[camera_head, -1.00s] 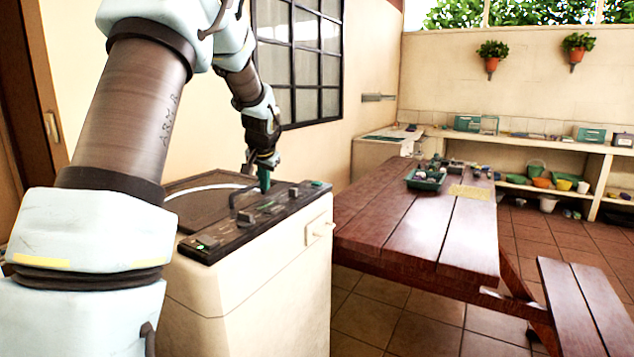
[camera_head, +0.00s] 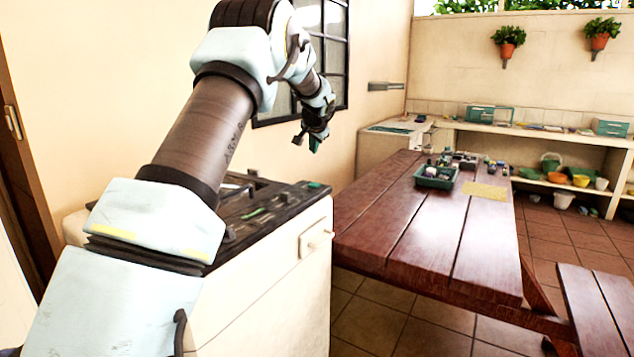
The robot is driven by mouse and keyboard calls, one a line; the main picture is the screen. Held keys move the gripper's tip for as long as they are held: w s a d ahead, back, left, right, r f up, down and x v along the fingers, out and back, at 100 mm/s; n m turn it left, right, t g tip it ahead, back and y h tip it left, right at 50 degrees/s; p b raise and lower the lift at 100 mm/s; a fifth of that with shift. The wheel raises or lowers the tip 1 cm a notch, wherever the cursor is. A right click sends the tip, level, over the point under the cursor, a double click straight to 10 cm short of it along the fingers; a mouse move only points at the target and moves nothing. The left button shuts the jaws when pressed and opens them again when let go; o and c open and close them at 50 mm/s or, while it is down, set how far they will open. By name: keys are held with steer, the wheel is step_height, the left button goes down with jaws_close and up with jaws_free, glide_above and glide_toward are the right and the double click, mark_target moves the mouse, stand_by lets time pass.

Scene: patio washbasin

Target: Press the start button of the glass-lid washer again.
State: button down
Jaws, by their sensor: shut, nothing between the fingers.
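The washer (camera_head: 270,275) is a cream box at the lower left with a dark control panel (camera_head: 287,203) along its top edge. My arm covers most of its lid and the near left end of the panel. A green button (camera_head: 314,185) shows at the panel's far right end; I cannot tell whether it is the start button. My gripper (camera_head: 311,145) is shut and empty. It hangs in the air above the far end of the panel, apart from it.
A wooden picnic table (camera_head: 400,220) stands close to the right of the washer. It bears a green tray (camera_head: 436,178) of small items and a yellow cloth (camera_head: 485,191). A bench (camera_head: 590,305) is at the lower right. A barred window (camera_head: 335,55) is behind my gripper.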

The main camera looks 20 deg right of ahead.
mark_target(314, 185)
stand_by(0.3)
step_height(314, 185, down, 9)
steer(key=b, duration=0.6)
steer(key=shift+r, duration=0.1)
stand_by(1.8)
steer(key=shift+f+b, duration=0.4)
steer(key=shift+b, duration=0.15)
